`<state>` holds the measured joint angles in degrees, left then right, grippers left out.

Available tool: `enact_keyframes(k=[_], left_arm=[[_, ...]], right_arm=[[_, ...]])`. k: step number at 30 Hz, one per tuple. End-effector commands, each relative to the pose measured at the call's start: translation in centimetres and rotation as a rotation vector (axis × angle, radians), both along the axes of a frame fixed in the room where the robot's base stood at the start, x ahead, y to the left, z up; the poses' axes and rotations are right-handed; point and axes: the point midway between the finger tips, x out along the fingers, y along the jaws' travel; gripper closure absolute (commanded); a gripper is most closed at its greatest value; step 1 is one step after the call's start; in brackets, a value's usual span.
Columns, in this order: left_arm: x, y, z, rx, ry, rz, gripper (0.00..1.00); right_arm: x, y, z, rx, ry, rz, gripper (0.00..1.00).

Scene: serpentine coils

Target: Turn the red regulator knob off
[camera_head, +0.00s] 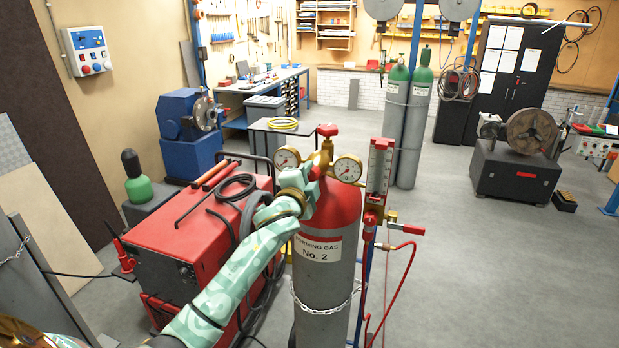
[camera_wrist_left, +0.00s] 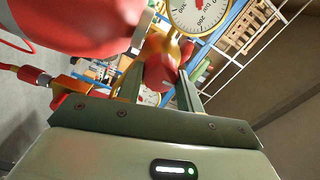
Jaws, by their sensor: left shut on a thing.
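The grey gas cylinder (camera_head: 318,275) with a red top and a "Forming Gas No. 2" label stands upright, with a chain around it. A brass regulator with two round gauges (camera_head: 347,168) sits at its top. My left gripper (camera_head: 309,184) reaches the regulator from the left. In the left wrist view, the red regulator knob (camera_wrist_left: 161,73) is between the two fingers of my left gripper (camera_wrist_left: 160,88), which are shut on it. The gripper mostly hides the knob in the head view. A separate red valve handle (camera_head: 326,130) is on top. My right gripper is not in view.
A red welding machine (camera_head: 203,240) with hoses stands left of the cylinder, close under my left arm. A flowmeter (camera_head: 379,168) with red fittings and a hose stands just right. Green-topped cylinders (camera_head: 407,120) stand behind.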

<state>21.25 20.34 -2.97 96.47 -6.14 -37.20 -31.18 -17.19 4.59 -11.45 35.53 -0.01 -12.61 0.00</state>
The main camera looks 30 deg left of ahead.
Motion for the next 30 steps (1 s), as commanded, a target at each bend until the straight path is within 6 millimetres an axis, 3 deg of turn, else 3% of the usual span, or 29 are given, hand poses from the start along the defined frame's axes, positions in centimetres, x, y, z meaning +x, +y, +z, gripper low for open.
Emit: enact_keyframes(k=[10, 11, 13, 23, 26, 30], left_arm=[[0.0, 0.0, 0.0, -0.007, -0.002, -0.001, 0.86], [0.0, 0.0, 0.0, -0.007, -0.002, -0.001, 0.58], [0.0, 0.0, 0.0, -0.007, -0.002, -0.001, 0.42], [-0.3, -0.1, -0.1, -0.004, -0.001, 0.0, 0.42], [-1.3, -0.3, -0.2, -0.004, -0.001, -0.001, 0.42], [-4.3, -1.1, -0.4, -0.005, -0.001, -0.002, 0.42]], right_arm=[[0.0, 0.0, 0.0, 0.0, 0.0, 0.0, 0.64], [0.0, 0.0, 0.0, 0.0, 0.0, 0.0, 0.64], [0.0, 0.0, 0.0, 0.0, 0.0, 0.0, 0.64], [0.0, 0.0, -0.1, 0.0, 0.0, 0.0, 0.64], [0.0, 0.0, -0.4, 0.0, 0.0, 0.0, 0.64], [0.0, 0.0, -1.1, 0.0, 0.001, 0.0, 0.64]])
